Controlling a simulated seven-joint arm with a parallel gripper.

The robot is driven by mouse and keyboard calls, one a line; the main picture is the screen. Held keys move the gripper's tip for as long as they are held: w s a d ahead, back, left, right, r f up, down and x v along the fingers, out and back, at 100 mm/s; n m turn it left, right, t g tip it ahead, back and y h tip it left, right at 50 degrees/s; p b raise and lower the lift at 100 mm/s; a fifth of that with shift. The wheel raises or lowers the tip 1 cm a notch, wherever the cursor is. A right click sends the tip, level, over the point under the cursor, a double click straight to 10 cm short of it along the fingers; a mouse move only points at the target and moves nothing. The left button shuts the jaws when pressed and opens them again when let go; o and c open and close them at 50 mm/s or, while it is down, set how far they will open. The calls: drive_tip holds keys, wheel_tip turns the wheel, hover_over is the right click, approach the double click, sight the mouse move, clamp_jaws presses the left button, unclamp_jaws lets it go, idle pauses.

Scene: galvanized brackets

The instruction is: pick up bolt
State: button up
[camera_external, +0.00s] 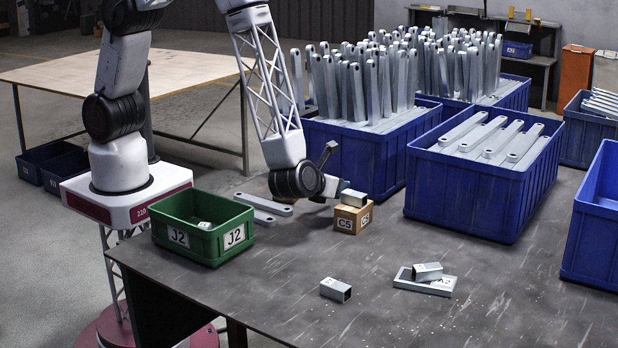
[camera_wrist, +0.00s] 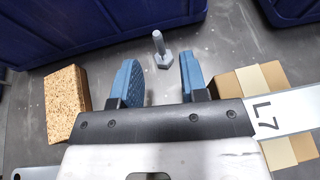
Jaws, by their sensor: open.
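The bolt (camera_wrist: 160,50) is grey and stands upright on its hex head on the dark table in the wrist view. It lies just beyond my gripper (camera_wrist: 161,74), roughly in line with the gap between the two blue-padded fingers. The fingers are apart with nothing between them, and they do not appear to touch the bolt. In the external view my gripper (camera_external: 335,168) is low over the table, beside the blue bins. I cannot make out the bolt in that view.
A cork-like block (camera_wrist: 66,102) lies left of the fingers. At right, a cardboard box (camera_wrist: 252,78) carries a metal piece marked L7 (camera_wrist: 284,115). A blue bin (camera_wrist: 100,28) stands beyond the bolt. A box marked C5 (camera_external: 347,222) and green bin J2 (camera_external: 212,242) are nearby.

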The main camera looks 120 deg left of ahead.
drive_tip(key=shift+x, duration=2.55)
clamp_jaws()
